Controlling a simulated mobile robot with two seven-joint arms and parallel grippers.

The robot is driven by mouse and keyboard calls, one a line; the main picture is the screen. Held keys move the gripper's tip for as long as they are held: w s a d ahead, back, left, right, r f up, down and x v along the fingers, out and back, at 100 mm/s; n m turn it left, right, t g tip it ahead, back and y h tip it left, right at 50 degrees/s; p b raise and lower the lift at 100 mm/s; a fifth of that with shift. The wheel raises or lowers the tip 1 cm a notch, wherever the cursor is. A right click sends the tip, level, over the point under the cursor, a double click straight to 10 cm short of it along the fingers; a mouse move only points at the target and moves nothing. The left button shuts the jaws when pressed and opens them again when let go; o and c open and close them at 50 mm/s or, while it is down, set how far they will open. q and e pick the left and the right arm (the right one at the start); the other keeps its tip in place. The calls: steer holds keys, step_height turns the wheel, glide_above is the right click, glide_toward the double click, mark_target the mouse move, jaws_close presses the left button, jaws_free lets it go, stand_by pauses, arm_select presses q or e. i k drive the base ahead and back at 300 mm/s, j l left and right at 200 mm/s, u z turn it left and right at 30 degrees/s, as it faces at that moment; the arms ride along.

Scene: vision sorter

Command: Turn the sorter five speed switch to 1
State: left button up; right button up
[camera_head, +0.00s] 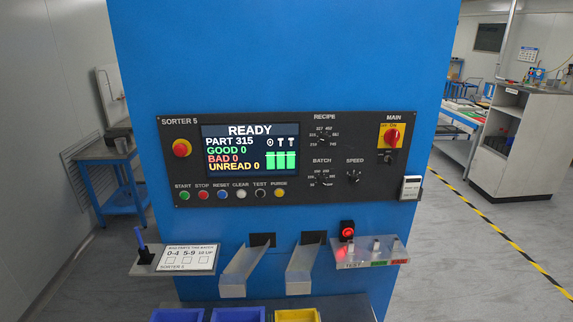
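The sorter 5 (300,70) is a tall blue machine in the middle of the head view, with a black control panel (225,128) on its front. The speed switch (354,177) is a small black knob at the lower right of the panel, under the label SPEED. Its markings and the position of its pointer are too small to read. The recipe knob (323,136) and the batch knob (322,179) are to its left. The red and yellow main switch (393,136) is above right of it. Neither of my grippers shows in this view.
The screen (250,149) reads READY, PART 315. Coloured buttons (222,195) line the panel's bottom. Blue and yellow bins (297,315) stand at the bottom. Nothing blocks the panel.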

mark_target(353, 179)
steer(key=i+j, duration=0.15)
steer(key=i, duration=0.35)
steer(key=i+j+z, duration=0.1)
steer(key=i, duration=0.35)
steer(key=i+j, duration=0.25)
steer(key=i, duration=0.25)
